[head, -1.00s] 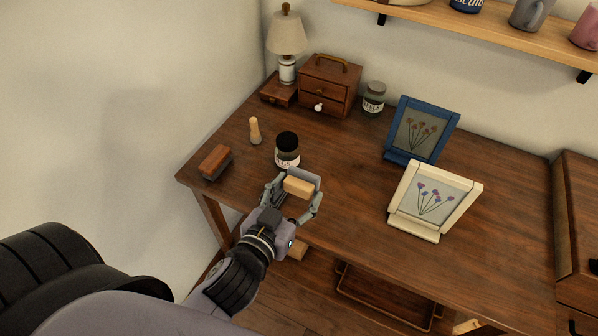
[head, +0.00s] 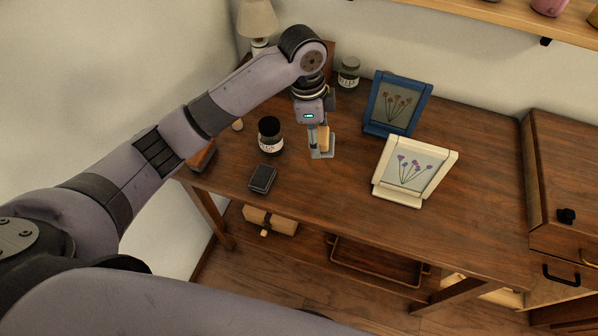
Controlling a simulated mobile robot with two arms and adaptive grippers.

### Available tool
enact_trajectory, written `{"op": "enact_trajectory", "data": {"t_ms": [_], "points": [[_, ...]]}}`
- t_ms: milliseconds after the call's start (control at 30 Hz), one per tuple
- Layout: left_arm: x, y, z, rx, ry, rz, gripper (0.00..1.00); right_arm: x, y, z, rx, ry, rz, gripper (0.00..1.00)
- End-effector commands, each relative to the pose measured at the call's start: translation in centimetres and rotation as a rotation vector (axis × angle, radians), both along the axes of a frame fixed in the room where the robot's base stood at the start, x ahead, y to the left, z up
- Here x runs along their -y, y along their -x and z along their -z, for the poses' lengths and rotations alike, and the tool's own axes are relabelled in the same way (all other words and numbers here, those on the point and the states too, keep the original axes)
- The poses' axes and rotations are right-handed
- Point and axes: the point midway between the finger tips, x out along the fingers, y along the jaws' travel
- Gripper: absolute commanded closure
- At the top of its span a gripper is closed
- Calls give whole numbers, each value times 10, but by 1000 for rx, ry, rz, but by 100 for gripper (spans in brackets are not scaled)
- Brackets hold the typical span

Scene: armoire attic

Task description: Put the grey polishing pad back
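My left gripper (head: 320,146) points down over the middle of the table, between the dark-lidded jar and the picture frames. It seems shut on the grey polishing pad (head: 322,153), a tan block with a flat light-grey face at its lower end. The gripper partly hides the pad, and I cannot tell whether it touches the tabletop. My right gripper is not in view.
On the wooden table (head: 330,195) are a dark-lidded jar (head: 270,136), a small dark block (head: 263,178), a blue frame (head: 398,103) and a cream frame (head: 415,172). A second jar (head: 348,72) stands behind. My arm partly hides a brown brush (head: 203,157).

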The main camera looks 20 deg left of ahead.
Motion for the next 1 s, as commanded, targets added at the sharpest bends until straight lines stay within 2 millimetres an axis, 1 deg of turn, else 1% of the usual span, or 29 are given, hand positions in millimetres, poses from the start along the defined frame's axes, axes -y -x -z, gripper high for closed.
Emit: {"op": "enact_trajectory", "data": {"t_ms": [33, 133, 233, 333, 367, 467, 700, 800, 900, 1000], "points": [[-15, -2, -20, 1, -50, 64, 72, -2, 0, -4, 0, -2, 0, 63], [-36, 2, -44, -7, -114, 167, 72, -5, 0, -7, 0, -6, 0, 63], [-47, 6, -58, -11, -144, 221, 72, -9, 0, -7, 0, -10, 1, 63], [-51, 8, -56, -15, -157, 243, 73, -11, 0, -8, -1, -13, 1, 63], [-52, 8, -52, -17, -158, 245, 81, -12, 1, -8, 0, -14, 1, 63], [-52, 9, -30, -19, -157, 245, 81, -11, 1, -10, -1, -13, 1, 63], [-51, 9, 35, -17, -156, 243, 81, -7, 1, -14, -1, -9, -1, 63], [-51, 9, 60, -16, -156, 242, 81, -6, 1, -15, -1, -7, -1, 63], [-51, 9, 79, -13, -155, 243, 81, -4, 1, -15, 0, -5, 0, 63], [-51, 8, 89, -11, -155, 243, 81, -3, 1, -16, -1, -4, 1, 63]]}}
